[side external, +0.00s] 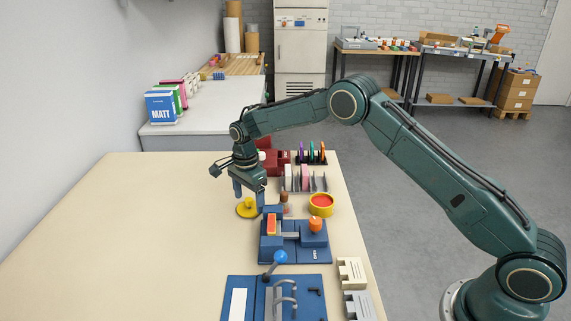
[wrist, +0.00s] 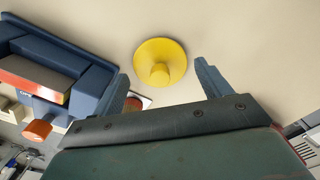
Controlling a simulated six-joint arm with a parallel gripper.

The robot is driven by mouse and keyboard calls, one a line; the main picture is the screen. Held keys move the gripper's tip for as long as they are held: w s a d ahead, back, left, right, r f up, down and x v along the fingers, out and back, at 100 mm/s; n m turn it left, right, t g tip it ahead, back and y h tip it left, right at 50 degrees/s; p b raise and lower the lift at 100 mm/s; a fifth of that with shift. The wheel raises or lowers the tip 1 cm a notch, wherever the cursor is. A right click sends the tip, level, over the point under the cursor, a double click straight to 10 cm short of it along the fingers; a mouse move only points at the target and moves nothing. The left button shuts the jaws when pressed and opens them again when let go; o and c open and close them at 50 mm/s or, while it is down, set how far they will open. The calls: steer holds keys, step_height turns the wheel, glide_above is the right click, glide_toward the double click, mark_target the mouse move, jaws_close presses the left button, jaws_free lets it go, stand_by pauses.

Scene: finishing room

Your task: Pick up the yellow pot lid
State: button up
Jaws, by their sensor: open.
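The yellow pot lid (side external: 247,208) lies on the cream table, a round disc with a knob in its middle. The lid also shows in the wrist view (wrist: 161,62), knob facing the camera, at the upper middle. My gripper (side external: 249,200) is over the lid, its blue fingers pointing down. In the wrist view my gripper (wrist: 163,78) is open, with one finger to each side of the lid and nothing held. The side view does not clearly show how high the fingertips are above the lid.
A blue fixture (side external: 295,251) with an orange block stands close by, toward the camera. A yellow pot with a red inside (side external: 321,204) stands right of the lid. A rack of discs (side external: 304,179) is behind it. The table's left side (side external: 130,225) is clear.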

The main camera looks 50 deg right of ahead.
steer(key=shift+f, duration=0.85)
steer(key=c, duration=0.8)
